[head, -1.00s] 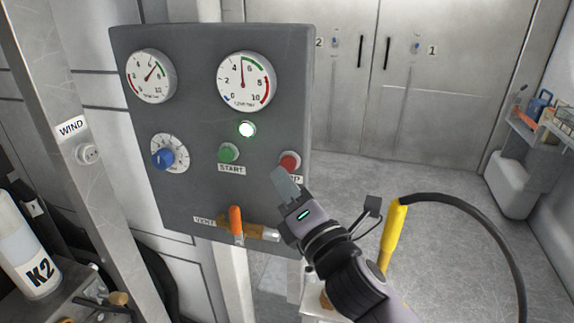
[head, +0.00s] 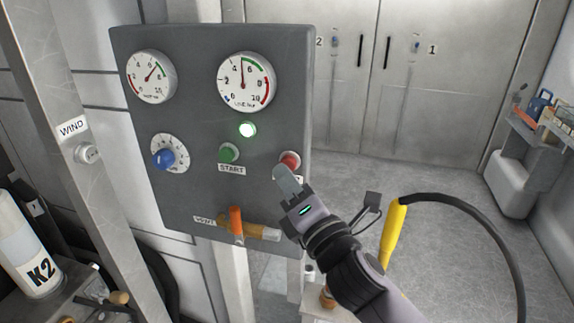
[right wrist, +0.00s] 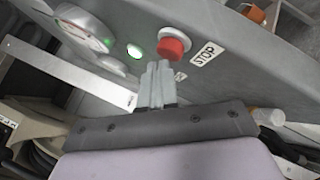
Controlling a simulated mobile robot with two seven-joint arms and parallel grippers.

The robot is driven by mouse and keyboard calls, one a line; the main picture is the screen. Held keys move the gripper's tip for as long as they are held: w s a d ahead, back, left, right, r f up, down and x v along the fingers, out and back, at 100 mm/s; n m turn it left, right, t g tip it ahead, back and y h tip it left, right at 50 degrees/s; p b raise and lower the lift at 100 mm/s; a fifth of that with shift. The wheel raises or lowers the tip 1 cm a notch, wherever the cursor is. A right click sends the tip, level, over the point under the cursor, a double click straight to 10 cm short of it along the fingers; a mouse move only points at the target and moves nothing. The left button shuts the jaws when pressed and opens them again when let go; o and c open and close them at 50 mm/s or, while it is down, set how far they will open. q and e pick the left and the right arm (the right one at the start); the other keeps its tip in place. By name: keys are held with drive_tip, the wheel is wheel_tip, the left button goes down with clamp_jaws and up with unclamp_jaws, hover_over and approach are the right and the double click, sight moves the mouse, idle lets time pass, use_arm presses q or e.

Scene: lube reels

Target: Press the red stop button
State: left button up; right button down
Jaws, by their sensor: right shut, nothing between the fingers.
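The red stop button (head: 289,160) sits at the right edge of the grey control panel (head: 200,200). In the right wrist view the red button (right wrist: 174,45) stands out from the panel beside its STOP label (right wrist: 203,55). My right gripper (head: 284,174) is shut and empty, with its fingertips just below the button in the head view. In the right wrist view the shut fingertips (right wrist: 158,68) are close to the button; I cannot tell whether they touch it. My left gripper is not in view.
An orange vent lever (head: 236,222) sits below. A yellow-handled hose (head: 393,235) stands to the right. The floor behind is clear.

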drive_tip(key=shift+w+d, duration=0.1)
drive_tip(key=shift+w, duration=0.25)
drive_tip(key=shift+s, duration=0.15)
idle(0.5)
drive_tip(key=shift+s+a, duration=0.25)
drive_tip(key=shift+s, duration=0.5)
drive_tip(key=shift+s+a+p, duration=0.2)
drive_tip(key=shift+s+a, duration=0.05)
drive_tip(key=shift+s, duration=0.55)
drive_tip(key=shift+s+a+p, duration=0.15)
drive_tip(key=shift+s+a, duration=0.15)
drive_tip(key=shift+s, duration=0.45)
drive_tip(key=shift+s+a+p, duration=0.2)
drive_tip(key=shift+s+a, duration=0.05)
drive_tip(key=shift+s, duration=0.55)
